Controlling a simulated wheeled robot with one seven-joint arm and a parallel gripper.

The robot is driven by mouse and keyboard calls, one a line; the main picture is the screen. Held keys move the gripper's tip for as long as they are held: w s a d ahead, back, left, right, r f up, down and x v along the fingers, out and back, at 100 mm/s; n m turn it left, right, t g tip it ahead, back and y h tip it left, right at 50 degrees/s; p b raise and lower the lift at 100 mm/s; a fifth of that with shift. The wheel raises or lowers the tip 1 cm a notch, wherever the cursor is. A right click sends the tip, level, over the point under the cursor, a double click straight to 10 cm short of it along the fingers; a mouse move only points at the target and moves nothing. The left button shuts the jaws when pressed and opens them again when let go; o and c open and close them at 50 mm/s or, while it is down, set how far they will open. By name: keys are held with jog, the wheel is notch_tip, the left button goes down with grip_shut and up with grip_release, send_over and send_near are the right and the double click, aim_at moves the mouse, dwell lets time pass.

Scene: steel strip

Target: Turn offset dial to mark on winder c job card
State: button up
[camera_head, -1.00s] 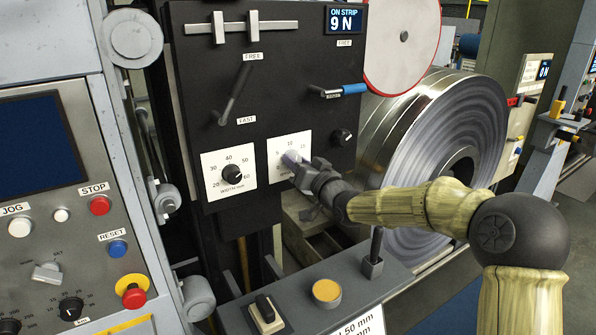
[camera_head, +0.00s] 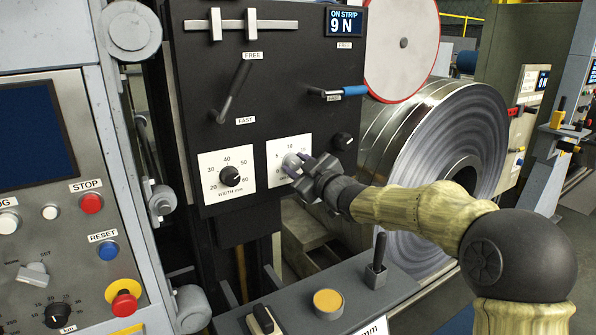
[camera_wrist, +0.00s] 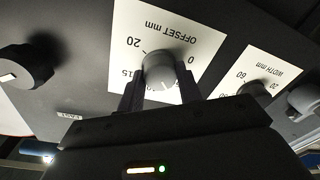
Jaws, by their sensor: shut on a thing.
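In the head view the plate (camera_head: 275,176) is on the black panel, right of the width dial. My gripper (camera_head: 300,164) is shut on the knob; in the wrist view its two dark fingers (camera_wrist: 160,88) are on either side of it. The fingers cover part of the scale, so I cannot read the setting. A white card (camera_head: 374,327) at the bottom shows only "mm"; I cannot tell whether it is the job card.
The width dial (camera_head: 231,176) is close on the left and a small black knob (camera_head: 343,140) is at upper right. A blue-handled lever (camera_head: 352,91) is above. A ledge (camera_head: 345,288) with a yellow button and switches is below. The steel coil (camera_head: 440,150) stands at right.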

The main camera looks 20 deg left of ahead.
jog(key=shift+f+n+b, duration=0.25)
jog(key=shift+n+b, duration=0.2)
jog(key=shift+n, duration=1.05)
jog(key=o, duration=1)
jog(key=shift+r, duration=0.1)
jog(key=shift+d, duration=0.1)
jog(key=v, duration=1.7)
jog(key=shift+r, duration=0.25)
